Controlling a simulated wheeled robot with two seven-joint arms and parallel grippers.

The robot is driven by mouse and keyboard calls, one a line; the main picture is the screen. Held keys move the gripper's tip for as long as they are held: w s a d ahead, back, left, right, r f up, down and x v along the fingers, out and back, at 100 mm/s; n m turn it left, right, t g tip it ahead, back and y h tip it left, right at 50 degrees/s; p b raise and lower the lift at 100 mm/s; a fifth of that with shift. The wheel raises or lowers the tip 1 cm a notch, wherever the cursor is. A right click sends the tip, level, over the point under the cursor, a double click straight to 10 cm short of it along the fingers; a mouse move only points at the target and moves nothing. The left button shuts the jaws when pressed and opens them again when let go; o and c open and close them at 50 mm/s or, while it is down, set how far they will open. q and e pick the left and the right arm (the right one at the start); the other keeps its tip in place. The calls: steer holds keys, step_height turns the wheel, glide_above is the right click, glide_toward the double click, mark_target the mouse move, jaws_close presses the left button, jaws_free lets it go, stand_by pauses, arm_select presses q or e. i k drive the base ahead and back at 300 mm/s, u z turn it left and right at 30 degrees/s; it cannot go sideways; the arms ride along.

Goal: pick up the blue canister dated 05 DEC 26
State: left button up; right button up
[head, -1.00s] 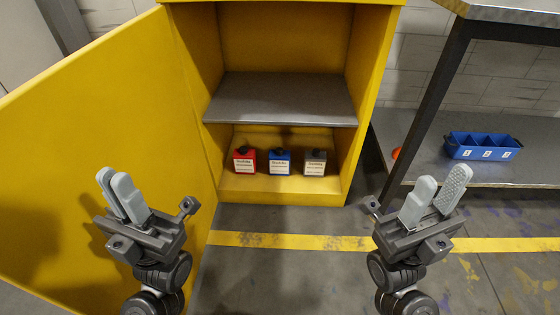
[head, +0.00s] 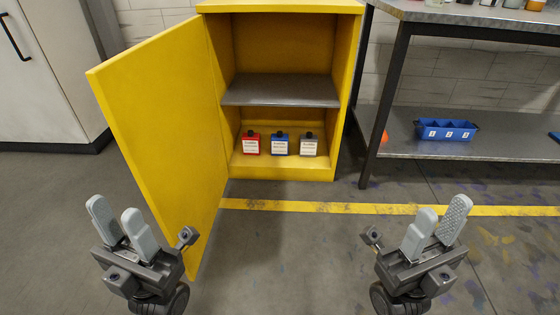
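The blue canister (head: 280,145) stands upright on the floor of the open yellow cabinet (head: 342,100), in the middle of a row of three. A red canister (head: 251,144) is to its left and a grey canister (head: 309,145) to its right. Each has a white label and a dark cap; the dates are too small to read. My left gripper (head: 118,222) is open and empty at the lower left, in front of the cabinet door. My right gripper (head: 440,224) is open and empty at the lower right. Both are well short of the canisters.
The cabinet door (head: 165,125) stands open to the left. A grey shelf (head: 280,91) spans the cabinet above the canisters. A metal workbench (head: 470,15) at right has a blue divided bin (head: 445,131) and an orange ball-like object on its lower shelf. The floor ahead is clear, with a yellow line.

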mark_target(279, 141)
steer(key=z, duration=1.2)
steer(key=i, duration=0.75)
steer(key=z, duration=0.5)
steer(key=i, duration=0.9)
steer(key=u, duration=1)
steer(key=i, duration=0.6)
steer(key=u, duration=0.6)
steer(key=i, duration=0.45)
steer(key=z, duration=0.05)
